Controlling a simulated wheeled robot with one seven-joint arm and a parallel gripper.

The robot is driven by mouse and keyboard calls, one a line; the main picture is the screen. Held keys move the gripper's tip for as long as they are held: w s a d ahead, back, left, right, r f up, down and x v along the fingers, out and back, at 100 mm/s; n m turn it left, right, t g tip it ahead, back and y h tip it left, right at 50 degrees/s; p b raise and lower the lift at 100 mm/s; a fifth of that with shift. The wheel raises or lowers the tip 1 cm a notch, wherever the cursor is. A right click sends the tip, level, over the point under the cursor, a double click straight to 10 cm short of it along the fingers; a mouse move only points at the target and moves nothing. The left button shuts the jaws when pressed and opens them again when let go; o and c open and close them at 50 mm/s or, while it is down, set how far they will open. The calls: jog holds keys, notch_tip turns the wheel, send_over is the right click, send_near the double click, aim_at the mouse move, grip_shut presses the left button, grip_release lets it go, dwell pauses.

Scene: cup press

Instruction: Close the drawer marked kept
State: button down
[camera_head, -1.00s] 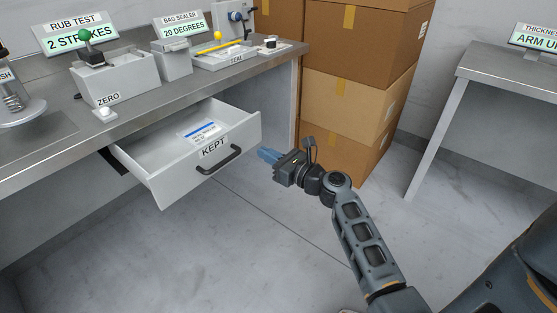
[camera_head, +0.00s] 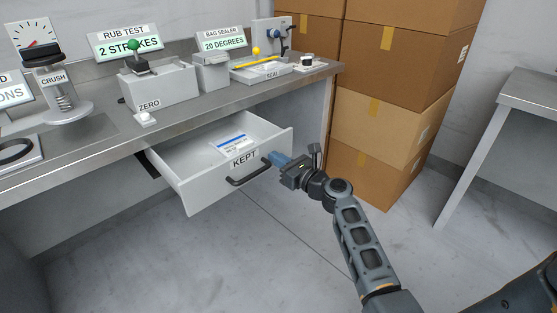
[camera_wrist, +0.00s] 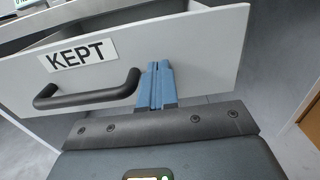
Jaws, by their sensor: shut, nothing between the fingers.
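The drawer marked KEPT (camera_head: 213,192) stands pulled out below the workbench, with a printed card (camera_head: 233,145) lying inside it. Its black handle (camera_head: 249,170) is on the front panel; the handle also shows in the wrist view (camera_wrist: 90,94). My gripper (camera_head: 272,157) is shut and empty, its blue fingertips at the drawer's front panel just right of the handle. In the wrist view the fingertips (camera_wrist: 157,68) point at the panel beside the handle's right end. I cannot tell whether they touch the panel.
The workbench (camera_head: 90,140) carries a crush device (camera_head: 60,95), a rub test box (camera_head: 160,88) and a bag sealer (camera_head: 212,72). Stacked cardboard boxes (camera_head: 385,120) stand right of the bench. Another table (camera_head: 530,90) is at the far right. The floor before the drawer is clear.

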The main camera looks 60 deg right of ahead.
aim_at(237, 142)
jog(key=b+x, duration=0.4)
jog(key=x, duration=1.6)
jog(key=shift+f+b, duration=0.1)
jog(key=shift+b, duration=0.25)
jog(key=shift+s, duration=0.1)
